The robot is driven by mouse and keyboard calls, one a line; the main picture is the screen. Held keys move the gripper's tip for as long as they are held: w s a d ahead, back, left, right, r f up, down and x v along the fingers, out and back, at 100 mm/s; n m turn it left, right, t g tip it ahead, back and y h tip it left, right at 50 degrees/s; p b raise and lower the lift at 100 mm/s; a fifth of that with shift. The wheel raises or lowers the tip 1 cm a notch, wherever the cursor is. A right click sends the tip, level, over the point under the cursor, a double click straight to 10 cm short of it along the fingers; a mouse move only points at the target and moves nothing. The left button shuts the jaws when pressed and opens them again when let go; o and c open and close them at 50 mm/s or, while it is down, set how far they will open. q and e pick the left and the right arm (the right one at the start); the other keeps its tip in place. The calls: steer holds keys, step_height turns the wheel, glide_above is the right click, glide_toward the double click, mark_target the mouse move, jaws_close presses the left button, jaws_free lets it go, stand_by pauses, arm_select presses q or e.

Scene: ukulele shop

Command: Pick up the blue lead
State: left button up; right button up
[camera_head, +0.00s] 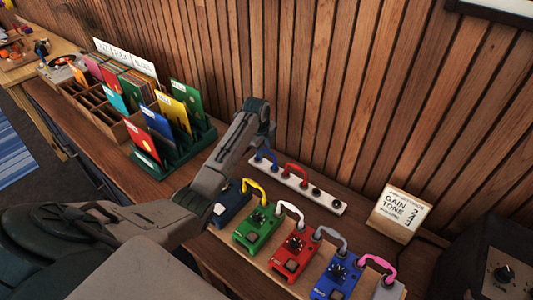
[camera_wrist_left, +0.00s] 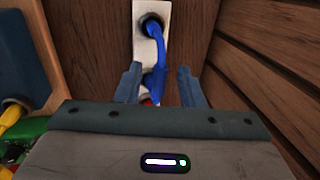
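The blue lead (camera_head: 265,155) is a short arched cable on the left end of a white socket strip (camera_head: 322,197) by the wooden wall. In the left wrist view the blue lead (camera_wrist_left: 157,78) runs from a socket on the strip (camera_wrist_left: 141,14) down between the two fingers. My left gripper (camera_wrist_left: 160,72) is open, with one finger on each side of the lead, closer on the left; I cannot tell whether it touches. In the head view the left gripper (camera_head: 268,136) is just above the lead. My right gripper is not in view.
A red lead (camera_head: 293,170) arches beside the blue one on the strip. In front stand several pedals, including a green one (camera_head: 257,228) and a red one (camera_head: 295,256), joined by coloured leads. A card rack (camera_head: 190,148) stands left; a sign (camera_head: 401,213) stands right.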

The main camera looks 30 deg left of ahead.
arm_select(q)
steer(key=shift+w+f, duration=0.15)
steer(key=shift+f, duration=0.65)
jaws_close()
steer(key=shift+r, duration=0.15)
